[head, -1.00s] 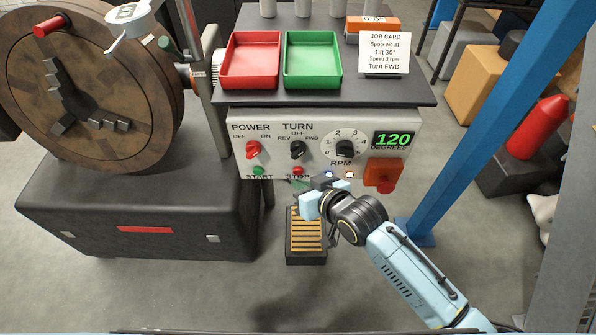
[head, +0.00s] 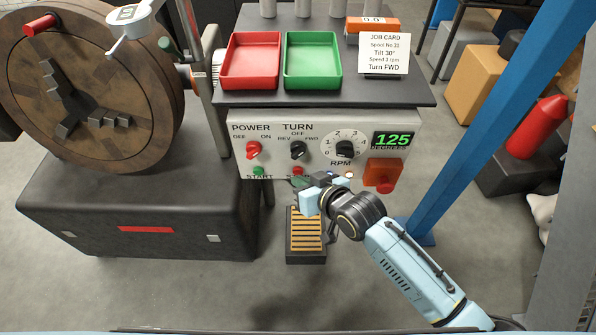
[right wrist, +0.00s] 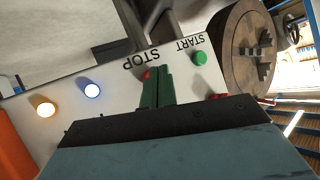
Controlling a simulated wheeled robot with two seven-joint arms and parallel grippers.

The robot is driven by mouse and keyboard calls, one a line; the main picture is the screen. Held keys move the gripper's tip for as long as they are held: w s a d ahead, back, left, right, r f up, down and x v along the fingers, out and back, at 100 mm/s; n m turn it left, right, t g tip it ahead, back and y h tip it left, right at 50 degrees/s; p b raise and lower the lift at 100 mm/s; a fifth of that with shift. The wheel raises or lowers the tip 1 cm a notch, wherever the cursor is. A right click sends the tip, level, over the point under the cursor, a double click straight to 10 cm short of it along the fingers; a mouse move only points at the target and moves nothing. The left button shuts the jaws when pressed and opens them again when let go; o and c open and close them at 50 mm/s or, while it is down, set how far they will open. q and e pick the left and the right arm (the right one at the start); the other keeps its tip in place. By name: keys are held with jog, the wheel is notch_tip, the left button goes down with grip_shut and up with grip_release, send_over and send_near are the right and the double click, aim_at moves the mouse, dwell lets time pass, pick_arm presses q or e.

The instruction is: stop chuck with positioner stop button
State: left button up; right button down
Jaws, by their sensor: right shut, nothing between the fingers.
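The chuck (head: 95,100), a round brown faceplate with grey jaws, stands at the left. The display (head: 393,140) reads 125 degrees. My left gripper is not in view.
An orange box with a red button (head: 383,175) sits at the panel's right. Red (head: 250,83) and green trays (head: 313,83) and a job card (head: 384,52) are on the shelf above. A slatted pedal (head: 306,235) is on the floor below. A blue post (head: 480,130) stands right.

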jog(key=shift+w, duration=0.45)
dwell(0.4)
dwell(0.3)
jog(key=shift+s+p, duration=0.85)
jog(key=shift+s, duration=0.05)
jog(key=s+p, duration=0.3)
jog(key=s, duration=0.2)
